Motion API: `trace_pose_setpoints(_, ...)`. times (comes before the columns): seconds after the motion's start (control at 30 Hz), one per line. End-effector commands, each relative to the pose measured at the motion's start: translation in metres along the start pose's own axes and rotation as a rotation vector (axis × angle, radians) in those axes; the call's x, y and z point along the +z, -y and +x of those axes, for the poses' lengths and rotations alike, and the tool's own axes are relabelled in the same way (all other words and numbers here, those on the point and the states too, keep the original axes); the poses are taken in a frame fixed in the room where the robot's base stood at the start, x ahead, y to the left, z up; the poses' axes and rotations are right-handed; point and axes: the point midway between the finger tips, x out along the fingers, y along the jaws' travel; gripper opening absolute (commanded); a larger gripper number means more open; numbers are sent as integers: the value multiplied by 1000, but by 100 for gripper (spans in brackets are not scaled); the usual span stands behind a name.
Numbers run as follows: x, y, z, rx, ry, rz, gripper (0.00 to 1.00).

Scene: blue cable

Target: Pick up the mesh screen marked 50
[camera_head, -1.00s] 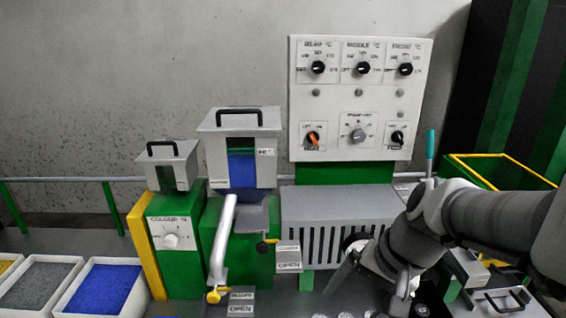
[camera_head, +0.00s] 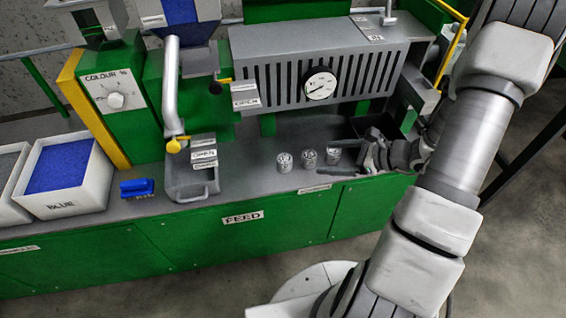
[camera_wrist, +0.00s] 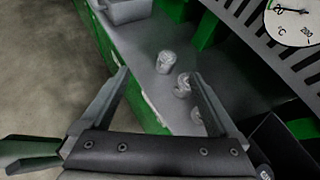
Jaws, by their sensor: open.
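Three small silver round pieces stand in a row on the grey bench, the left one (camera_head: 284,162), the middle one (camera_head: 309,158) and the right one (camera_head: 334,156). They look like the mesh screens, but I cannot read a 50 on any of them. My gripper (camera_head: 362,152) is just right of the row, close to the right piece. In the wrist view my gripper (camera_wrist: 160,76) is open and empty. One piece (camera_wrist: 165,61) shows beyond and between the fingertips, another (camera_wrist: 183,85) beside the right finger, and the third (camera_wrist: 197,115) is partly hidden behind that finger.
A slotted grey housing with a round dial (camera_head: 320,85) stands behind the row. A white bin of blue pellets (camera_head: 95,193) is farther left. Bare bench lies between tray and pieces.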

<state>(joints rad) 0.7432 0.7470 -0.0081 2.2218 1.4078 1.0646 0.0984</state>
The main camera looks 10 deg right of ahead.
Motion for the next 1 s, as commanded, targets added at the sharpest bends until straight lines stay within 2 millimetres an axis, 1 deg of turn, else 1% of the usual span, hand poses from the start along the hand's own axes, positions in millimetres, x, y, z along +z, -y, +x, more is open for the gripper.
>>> trace_pose_setpoints(0.03,-16,2,3,-27,10,52,96)
trace_pose_setpoints(0.1,-28,6,4,-58,19,101,96)
trace_pose_setpoints(0.23,-39,10,6,-88,28,147,96)
trace_pose_setpoints(0.37,-40,11,21,-89,28,151,96)
trace_pose_setpoints(0.7,-39,17,95,-86,28,148,96)
trace_pose_setpoints(0.8,-38,19,111,-88,28,148,96)
trace_pose_setpoints(0.9,-37,20,121,-89,27,149,96)
trace_pose_setpoints(1.0,-37,20,126,-90,27,149,96)
